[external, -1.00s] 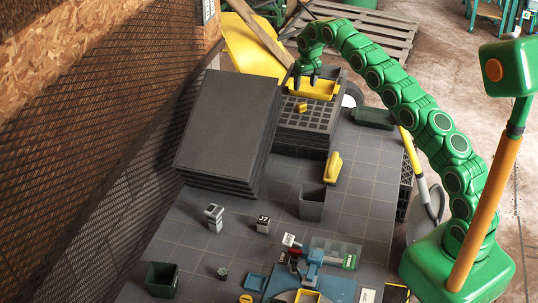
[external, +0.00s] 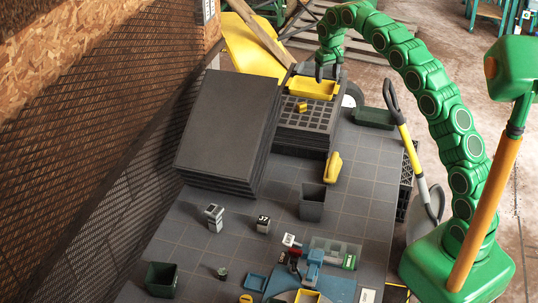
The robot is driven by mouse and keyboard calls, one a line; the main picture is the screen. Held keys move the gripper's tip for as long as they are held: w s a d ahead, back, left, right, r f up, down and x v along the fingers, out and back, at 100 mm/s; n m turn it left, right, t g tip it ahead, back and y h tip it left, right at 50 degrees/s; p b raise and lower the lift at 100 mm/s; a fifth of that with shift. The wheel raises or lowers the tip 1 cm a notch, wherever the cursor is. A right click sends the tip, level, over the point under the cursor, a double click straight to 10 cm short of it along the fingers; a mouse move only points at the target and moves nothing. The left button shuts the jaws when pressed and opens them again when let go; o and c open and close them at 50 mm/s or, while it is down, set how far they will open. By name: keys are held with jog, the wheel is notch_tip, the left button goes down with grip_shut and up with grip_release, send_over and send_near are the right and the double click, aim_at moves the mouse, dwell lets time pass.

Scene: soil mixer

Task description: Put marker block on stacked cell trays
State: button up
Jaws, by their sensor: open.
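A small yellow block (external: 301,107), which looks to be the marker block, rests on top of the stacked cell trays (external: 310,123), towards their left side. The trays are dark grids in a stack at the far end of the table. My gripper (external: 328,75) is open and empty. It appears above and behind the block, over the right part of a yellow tray (external: 304,87), apart from the block.
A tall stack of dark flat panels (external: 228,120) stands left of the cell trays. A yellow bottle-like item (external: 332,168) and a dark square pot (external: 312,202) are in front. A dark green tray (external: 373,118) lies to the right.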

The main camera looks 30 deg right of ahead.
jog(key=s+d+r+g, duration=0.1)
jog(key=s+d+r, duration=0.15)
jog(key=s, duration=1.05)
jog(key=s+d+r, duration=0.2)
jog(key=s+r, duration=0.1)
jog(key=s, duration=1)
jog(key=s+f, duration=0.2)
jog(key=s, duration=0.8)
jog(key=s+d+f+g, duration=0.1)
jog(key=s+f, duration=0.2)
jog(key=s, duration=0.8)
jog(key=s+d+f, duration=0.1)
jog(key=s+f, duration=0.1)
jog(key=s, duration=0.9)
jog(key=shift+f+g, duration=0.35)
jog(key=shift+g, duration=0.05)
